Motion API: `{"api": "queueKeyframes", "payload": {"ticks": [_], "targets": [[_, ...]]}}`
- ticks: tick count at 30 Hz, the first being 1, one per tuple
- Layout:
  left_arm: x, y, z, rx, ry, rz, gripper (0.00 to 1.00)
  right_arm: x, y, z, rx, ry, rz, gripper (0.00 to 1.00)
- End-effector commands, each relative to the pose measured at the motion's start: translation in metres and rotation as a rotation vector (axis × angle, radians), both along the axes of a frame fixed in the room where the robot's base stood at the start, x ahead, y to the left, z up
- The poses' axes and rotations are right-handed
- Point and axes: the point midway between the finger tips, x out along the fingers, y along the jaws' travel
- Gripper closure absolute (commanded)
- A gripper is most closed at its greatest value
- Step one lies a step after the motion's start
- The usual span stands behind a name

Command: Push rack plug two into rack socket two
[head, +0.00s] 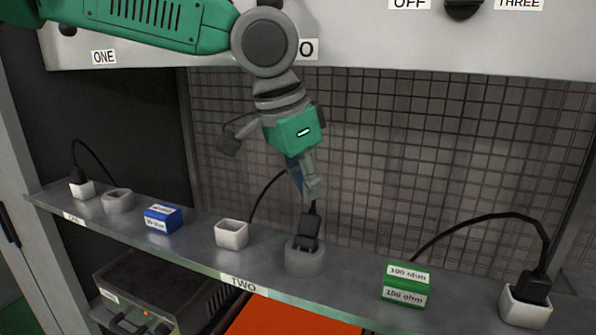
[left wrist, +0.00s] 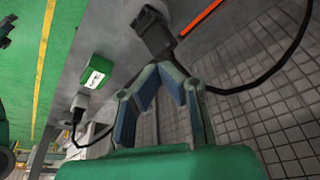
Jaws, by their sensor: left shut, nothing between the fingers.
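A black plug (head: 308,232) with a cable stands in a round grey socket (head: 305,258) on the shelf, just right of the TWO label. How deep it sits I cannot tell. A square white socket (head: 231,234) to its left is empty. My left gripper (head: 312,194) is shut and empty, pointing down with its fingertips just above the plug. In the left wrist view the plug (left wrist: 154,35) shows just beyond the fingertips (left wrist: 163,68); whether they touch it is unclear. My right gripper is not in view.
The shelf also holds a blue block (head: 163,218), a green block (head: 405,286), and a black plug (head: 531,287) in a white socket at right. At far left, another plug stands in a white socket (head: 82,189). A mesh wall (head: 440,160) stands behind.

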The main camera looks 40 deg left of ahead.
Motion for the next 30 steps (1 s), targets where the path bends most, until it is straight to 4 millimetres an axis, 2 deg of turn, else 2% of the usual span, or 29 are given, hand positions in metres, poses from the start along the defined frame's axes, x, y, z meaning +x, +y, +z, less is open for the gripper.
{"api": "queueKeyframes", "payload": {"ticks": [3,9,14,25,30], "targets": [[0.003,0.003,-0.015,-0.005,0.003,0.0,1.0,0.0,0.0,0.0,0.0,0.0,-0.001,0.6],[0.006,0.009,-0.027,-0.011,0.0,0.0,1.0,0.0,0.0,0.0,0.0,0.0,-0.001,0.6],[0.006,0.01,-0.029,-0.013,-0.001,0.001,1.0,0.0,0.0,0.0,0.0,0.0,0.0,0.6],[0.007,-0.002,-0.028,-0.002,-0.001,-0.002,1.0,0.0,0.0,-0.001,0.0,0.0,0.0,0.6],[0.006,0.0,-0.033,-0.005,0.001,-0.001,1.0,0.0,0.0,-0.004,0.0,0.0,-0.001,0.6]]}}
